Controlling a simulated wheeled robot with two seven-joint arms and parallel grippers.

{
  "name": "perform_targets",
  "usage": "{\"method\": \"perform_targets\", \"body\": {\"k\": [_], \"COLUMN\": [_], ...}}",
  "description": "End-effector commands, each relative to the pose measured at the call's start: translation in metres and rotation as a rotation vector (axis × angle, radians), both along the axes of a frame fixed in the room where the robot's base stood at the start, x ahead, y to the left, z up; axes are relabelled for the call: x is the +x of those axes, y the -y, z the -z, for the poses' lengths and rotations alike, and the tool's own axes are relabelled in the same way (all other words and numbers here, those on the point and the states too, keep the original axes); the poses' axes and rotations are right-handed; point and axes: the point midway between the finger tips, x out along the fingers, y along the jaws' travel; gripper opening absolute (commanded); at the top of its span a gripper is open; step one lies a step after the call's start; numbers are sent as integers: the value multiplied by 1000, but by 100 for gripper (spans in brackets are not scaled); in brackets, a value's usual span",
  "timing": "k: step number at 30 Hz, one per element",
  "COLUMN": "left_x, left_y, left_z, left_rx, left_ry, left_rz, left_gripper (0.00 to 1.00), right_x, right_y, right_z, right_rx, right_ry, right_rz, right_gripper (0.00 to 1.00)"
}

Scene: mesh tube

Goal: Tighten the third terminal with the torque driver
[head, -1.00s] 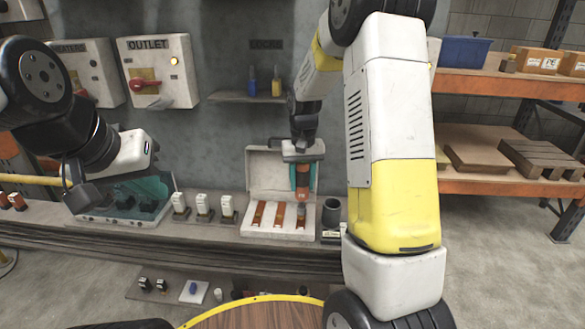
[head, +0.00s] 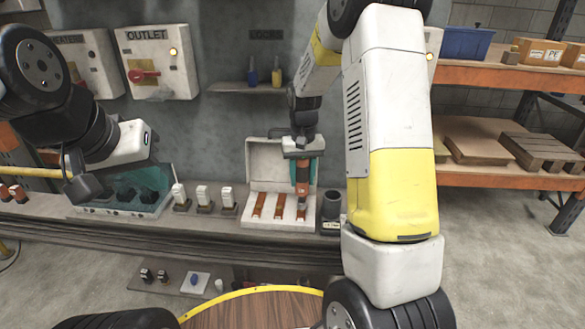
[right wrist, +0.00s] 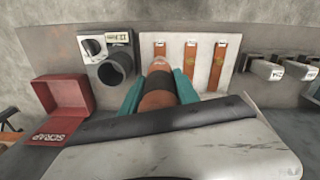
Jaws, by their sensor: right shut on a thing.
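My right gripper (right wrist: 159,92) is shut on the torque driver (right wrist: 158,96), an orange and black tool between teal fingers. In the head view the driver (head: 302,175) hangs upright from the gripper (head: 302,168). It is over the rightmost of three copper-orange terminal strips (head: 301,208) in an open white box (head: 247,221). In the right wrist view that strip is the leftmost (right wrist: 160,50), partly hidden by the driver. I cannot tell whether the tip touches it. My left gripper (head: 78,188) is at the left by a clear teal cover; its jaw opening is unclear.
A dark cup (head: 331,205) stands close to the right of the box, and several white-topped blocks (head: 202,197) stand left. The teal cover (head: 140,190) is further left. A red scrap bin (right wrist: 63,105) shows in the right wrist view. The box's raised lid (head: 265,158) is behind the driver.

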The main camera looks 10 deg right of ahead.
Motion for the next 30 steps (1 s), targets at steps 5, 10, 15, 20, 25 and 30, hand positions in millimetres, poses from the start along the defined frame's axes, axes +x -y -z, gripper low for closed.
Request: {"method": "perform_targets", "body": {"k": [5, 10, 15, 20, 25, 30], "left_x": [0, 0, 0, 0, 0, 0], "left_y": [0, 0, 0, 0, 0, 0], "left_z": [0, 0, 0, 0, 0, 0], "left_rx": [0, 0, 0, 0, 0, 0], "left_ry": [0, 0, 0, 0, 0, 0], "left_rz": [0, 0, 0, 0, 0, 0], "left_gripper": [0, 0, 0, 0, 0, 0], "right_x": [1, 0, 0, 0, 0, 0], "right_y": [0, 0, 0, 0, 0, 0], "right_z": [-1, -1, -1, 1, 3, 5], "right_rx": [0, 0, 0, 0, 0, 0], "right_ry": [2, 2, 2, 1, 1, 1], "right_rz": [0, 0, 0, 0, 0, 0], "right_gripper": [0, 0, 0, 0, 0, 0]}}
